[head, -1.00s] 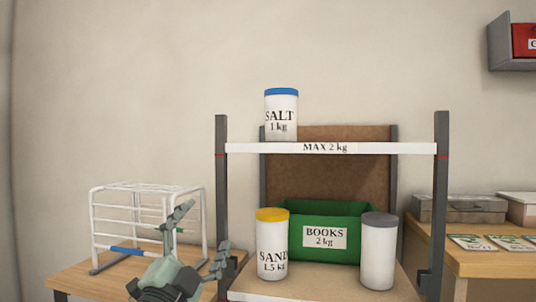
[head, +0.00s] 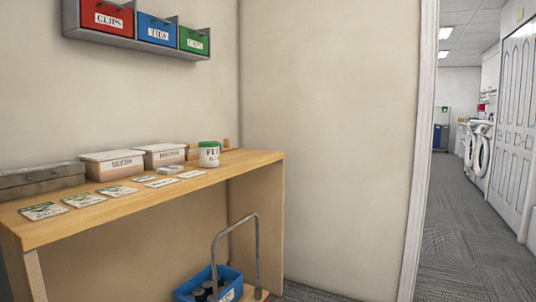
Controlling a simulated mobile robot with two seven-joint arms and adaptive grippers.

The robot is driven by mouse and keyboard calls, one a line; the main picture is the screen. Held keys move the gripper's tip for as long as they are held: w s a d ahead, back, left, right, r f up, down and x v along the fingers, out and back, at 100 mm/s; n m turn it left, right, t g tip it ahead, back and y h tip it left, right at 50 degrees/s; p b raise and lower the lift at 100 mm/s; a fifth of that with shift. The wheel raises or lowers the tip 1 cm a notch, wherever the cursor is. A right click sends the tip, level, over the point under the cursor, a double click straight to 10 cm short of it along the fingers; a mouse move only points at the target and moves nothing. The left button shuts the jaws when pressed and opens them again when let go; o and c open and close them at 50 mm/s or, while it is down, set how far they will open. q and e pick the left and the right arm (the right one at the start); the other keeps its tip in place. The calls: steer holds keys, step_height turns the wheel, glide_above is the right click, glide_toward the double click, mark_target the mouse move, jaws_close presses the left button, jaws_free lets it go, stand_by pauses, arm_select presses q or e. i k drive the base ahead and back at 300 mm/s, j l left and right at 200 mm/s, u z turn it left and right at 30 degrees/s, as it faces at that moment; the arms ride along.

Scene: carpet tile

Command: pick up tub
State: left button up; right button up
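A small white tub (head: 209,154) with a green lid stands upright near the right end of the wooden bench top. Its label is only partly readable. Neither of my grippers shows in the head view now, and nothing is seen touching this tub. The tubs on the shelf rack from the earlier frame are out of view now.
Boxes (head: 112,165) and flat packets (head: 84,200) lie on the wooden bench (head: 140,217). Labelled bins (head: 155,30) hang above. A doorway at right opens onto carpeted floor (head: 465,235).

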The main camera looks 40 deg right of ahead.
mark_target(209, 150)
steer(key=i+l+z, duration=0.6)
steer(key=z, duration=0.25)
